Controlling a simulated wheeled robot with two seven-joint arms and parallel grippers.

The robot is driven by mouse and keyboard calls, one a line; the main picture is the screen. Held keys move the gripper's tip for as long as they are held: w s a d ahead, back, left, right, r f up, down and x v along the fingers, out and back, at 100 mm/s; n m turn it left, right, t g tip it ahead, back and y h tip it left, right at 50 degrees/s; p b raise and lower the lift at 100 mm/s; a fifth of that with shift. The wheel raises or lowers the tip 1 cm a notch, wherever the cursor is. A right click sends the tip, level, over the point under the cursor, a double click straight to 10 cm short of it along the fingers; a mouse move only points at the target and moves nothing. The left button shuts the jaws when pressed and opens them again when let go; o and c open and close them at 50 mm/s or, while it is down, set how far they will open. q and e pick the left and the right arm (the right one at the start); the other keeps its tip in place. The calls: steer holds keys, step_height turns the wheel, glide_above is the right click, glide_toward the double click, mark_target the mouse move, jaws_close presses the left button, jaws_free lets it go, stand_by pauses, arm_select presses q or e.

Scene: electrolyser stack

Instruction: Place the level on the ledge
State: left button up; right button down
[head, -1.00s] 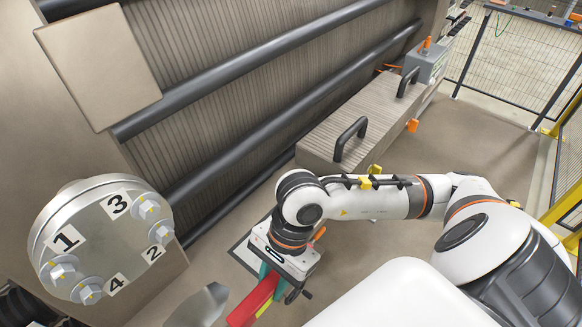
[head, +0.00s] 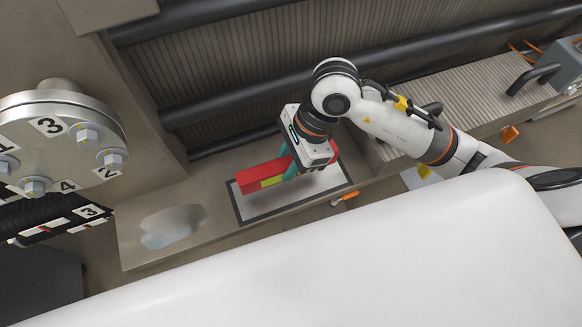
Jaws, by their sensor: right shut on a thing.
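The level (head: 262,174) is a red bar with a yellow-green strip along its side. My right gripper (head: 290,168) is shut on it, with teal fingers around its middle. The level is over the dark-framed pale rectangle (head: 243,213) on the brown ledge (head: 190,188). I cannot tell whether the level touches the ledge or hangs just above it. The gripper body hides part of the level's right half. My left gripper is not in view.
A shiny puddle-like patch (head: 173,227) lies on the ledge to the left. A round flange with numbered bolts (head: 62,140) stands at far left. Dark pipes (head: 300,85) run behind. A ribbed block with black handles (head: 480,95) is at right. An orange-handled item (head: 345,198) sits by the front edge.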

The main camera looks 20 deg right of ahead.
step_height(320, 180, down, 4)
steer(key=shift+d+f+p, duration=0.15)
steer(key=shift+p, duration=0.35)
steer(key=shift+f, duration=0.3)
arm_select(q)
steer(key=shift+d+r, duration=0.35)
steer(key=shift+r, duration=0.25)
arm_select(e)
steer(key=shift+f+b, duration=0.3)
steer(key=c, duration=1.1)
jaws_free()
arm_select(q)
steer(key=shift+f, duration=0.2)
arm_select(e)
steer(key=shift+r, duration=0.1)
